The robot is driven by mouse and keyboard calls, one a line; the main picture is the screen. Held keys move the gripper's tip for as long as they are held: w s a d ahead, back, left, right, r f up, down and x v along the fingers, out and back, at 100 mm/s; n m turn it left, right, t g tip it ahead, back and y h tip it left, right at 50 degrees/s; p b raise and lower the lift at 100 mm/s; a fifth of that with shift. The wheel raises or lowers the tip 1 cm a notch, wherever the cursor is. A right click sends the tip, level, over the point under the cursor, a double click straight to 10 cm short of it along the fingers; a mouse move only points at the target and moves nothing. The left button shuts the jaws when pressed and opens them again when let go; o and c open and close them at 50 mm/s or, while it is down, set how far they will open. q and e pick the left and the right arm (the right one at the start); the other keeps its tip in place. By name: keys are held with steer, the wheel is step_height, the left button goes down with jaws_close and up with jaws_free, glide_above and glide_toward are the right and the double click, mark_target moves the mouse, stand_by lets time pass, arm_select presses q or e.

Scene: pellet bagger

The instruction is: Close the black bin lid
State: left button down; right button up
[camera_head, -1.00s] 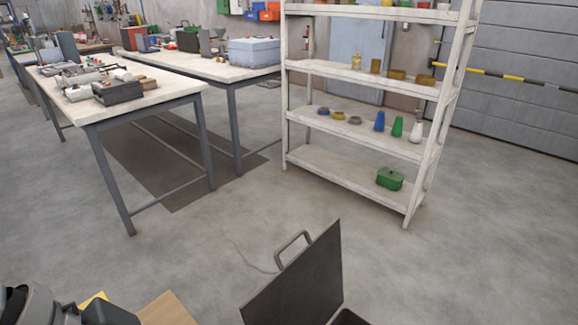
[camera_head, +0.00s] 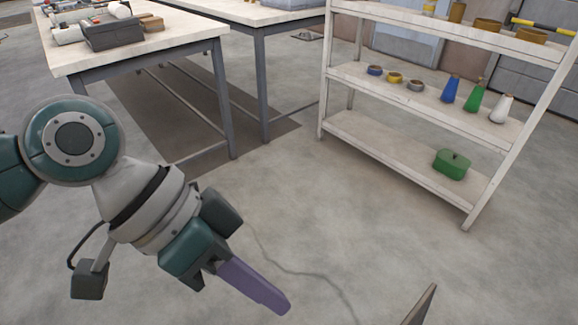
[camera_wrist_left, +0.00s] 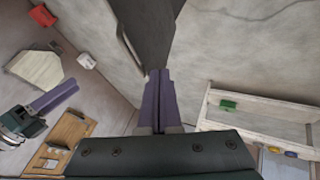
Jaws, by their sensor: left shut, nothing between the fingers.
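The black bin lid (camera_head: 421,306) shows only as a thin, raised edge at the bottom right of the head view. In the left wrist view the lid (camera_wrist_left: 153,28) is a dark panel at the top, with its handle on its left side. My left gripper (camera_head: 280,303) has purple fingers and is shut and empty. In the head view it is left of the lid, with floor between them. In the wrist view its fingertips (camera_wrist_left: 158,73) overlap the lid's lower end; I cannot tell whether they touch. The bin's body is not clearly visible. My right gripper (camera_wrist_left: 62,94) shows at the left of the wrist view.
A white shelf (camera_head: 400,165) with cups, bottles and a green box (camera_head: 452,165) stands at the back right. A workbench (camera_head: 190,42) stands at the back left. A wooden object (camera_wrist_left: 66,133) shows at lower left in the wrist view.

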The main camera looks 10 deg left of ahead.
arm_select(q)
steer(key=s+d+f, duration=0.2)
steer(key=d+f, duration=0.1)
steer(key=d, duration=0.3)
steer(key=shift+f+p, duration=0.3)
steer(key=shift+f, duration=0.05)
